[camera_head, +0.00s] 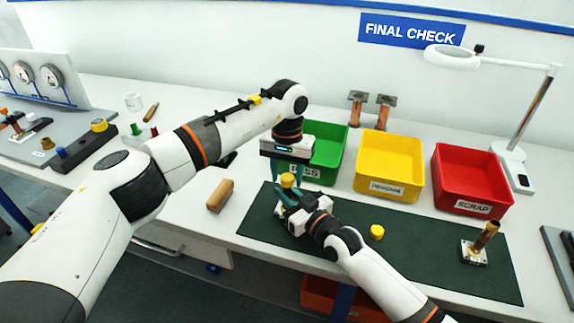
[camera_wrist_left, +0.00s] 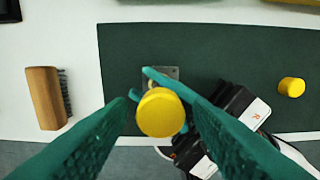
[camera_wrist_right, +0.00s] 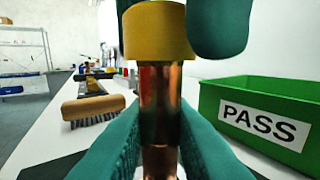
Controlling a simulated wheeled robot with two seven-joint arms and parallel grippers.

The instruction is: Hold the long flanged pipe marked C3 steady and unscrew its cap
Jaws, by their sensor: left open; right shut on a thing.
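A copper pipe (camera_wrist_right: 160,105) stands upright on a square flange (camera_wrist_left: 172,73) on the dark green mat, with a yellow cap (camera_wrist_right: 157,32) on top. No C3 mark is readable. My right gripper (camera_head: 291,197) is shut on the pipe below the cap, one finger on each side in the right wrist view. My left gripper (camera_wrist_left: 158,100) points down from above, open. Its fingers are on either side of the cap (camera_wrist_left: 160,113), and in the right wrist view they reach down to cap height. The cap also shows in the head view (camera_head: 288,180).
An uncapped flanged pipe (camera_head: 486,238) and a loose yellow cap (camera_head: 377,232) are on the mat (camera_head: 420,255). Green (camera_head: 327,150), yellow (camera_head: 391,190) and red (camera_head: 466,205) bins stand behind. A wooden brush (camera_head: 220,195) lies left of the mat. Two flanged pipes (camera_head: 370,108) are at the back.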

